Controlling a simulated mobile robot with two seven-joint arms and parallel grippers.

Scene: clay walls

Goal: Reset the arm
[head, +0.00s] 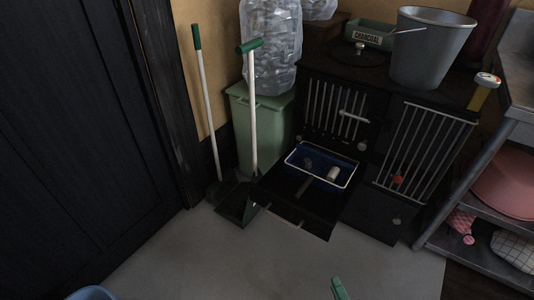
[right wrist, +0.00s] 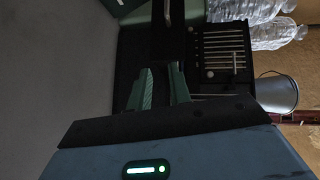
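My right gripper (head: 340,289) shows only as a green fingertip at the bottom edge of the head view. In the right wrist view its two green fingers (right wrist: 160,82) stand apart with a dark gap between them, and I see nothing held. The gripper is in front of the dark stove (head: 365,135), well apart from it in the head view. My left gripper is not in the head view.
A blue tray (head: 340,178) with small items sits on the stove's lowered front. A broom (head: 206,95), dustpan (head: 237,203) and green bin (head: 265,125) stand left of it. A metal bucket (head: 428,55) is on top. A shelf rack (head: 470,178) stands right. The floor (head: 270,265) in front is clear.

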